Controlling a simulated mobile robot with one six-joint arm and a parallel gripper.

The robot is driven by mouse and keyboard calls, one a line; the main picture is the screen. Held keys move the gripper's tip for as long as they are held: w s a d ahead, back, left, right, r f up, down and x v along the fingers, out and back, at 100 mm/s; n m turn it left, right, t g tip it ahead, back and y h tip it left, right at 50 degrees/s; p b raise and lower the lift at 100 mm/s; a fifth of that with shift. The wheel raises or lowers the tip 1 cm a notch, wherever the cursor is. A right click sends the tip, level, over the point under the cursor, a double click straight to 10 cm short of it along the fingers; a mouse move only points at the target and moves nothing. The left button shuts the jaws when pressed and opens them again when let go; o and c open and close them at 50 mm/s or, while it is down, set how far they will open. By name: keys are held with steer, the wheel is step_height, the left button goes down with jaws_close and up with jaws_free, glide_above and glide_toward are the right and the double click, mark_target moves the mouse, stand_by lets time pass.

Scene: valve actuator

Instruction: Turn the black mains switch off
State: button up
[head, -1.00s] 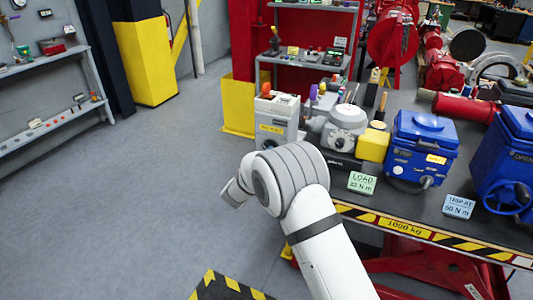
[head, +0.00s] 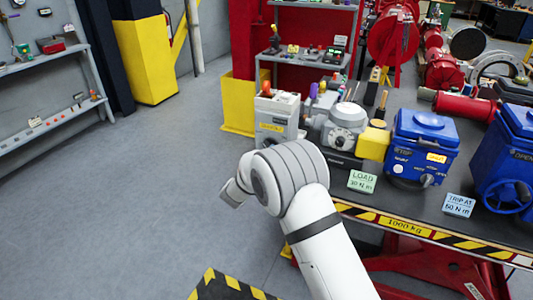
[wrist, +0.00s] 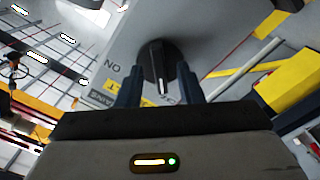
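The black mains switch (wrist: 157,66) is a round rotary knob with a raised grip and a white pointer mark, on a grey panel in the wrist view. The pointer faces down in the picture, towards partly hidden lettering. The word ON is printed to the knob's left, and a yellow label is partly covered below. My gripper (wrist: 159,76) is open, one dark finger on each side of the knob, with gaps to the central grip. Whether the fingertips touch the knob's rim, I cannot tell. In the head view my arm hides the gripper and the switch; the grey box (head: 287,113) shows behind it.
A motor-like actuator (head: 343,125), a yellow block (head: 373,145) and blue units (head: 420,140) stand close to the right of the box on the dark bench (head: 400,203). A green LOAD card (head: 361,181) stands at the bench front. Open floor lies to the left.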

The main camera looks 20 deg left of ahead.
steer(key=s+b, duration=0.1)
steer(key=s, duration=0.6)
steer(key=shift+a, duration=0.25)
steer(key=w+d+r+m+g+y, duration=0.1)
steer(key=w+d+r+g+y, duration=0.25)
steer(key=d+r, duration=0.45)
steer(key=s+d+r+g+y, duration=0.2)
steer(key=s+d+r+g, duration=0.1)
steer(key=d, duration=0.6)
steer(key=s+d+f+m+g+h, duration=0.1)
steer(key=s+d+m+g+h, duration=0.1)
steer(key=s+d, duration=1.1)
steer(key=s+d+f+m+g+h, duration=0.1)
steer(key=s+d+m+g, duration=0.3)
steer(key=s+d, duration=0.8)
steer(key=s+g+h, duration=0.1)
steer(key=s+g, duration=0.1)
steer(key=s, duration=0.3)
steer(key=shift+s+d+f+m+g, duration=0.15)
steer(key=shift+d+f+m+g, duration=0.05)
steer(key=shift+d+m+g, duration=0.15)
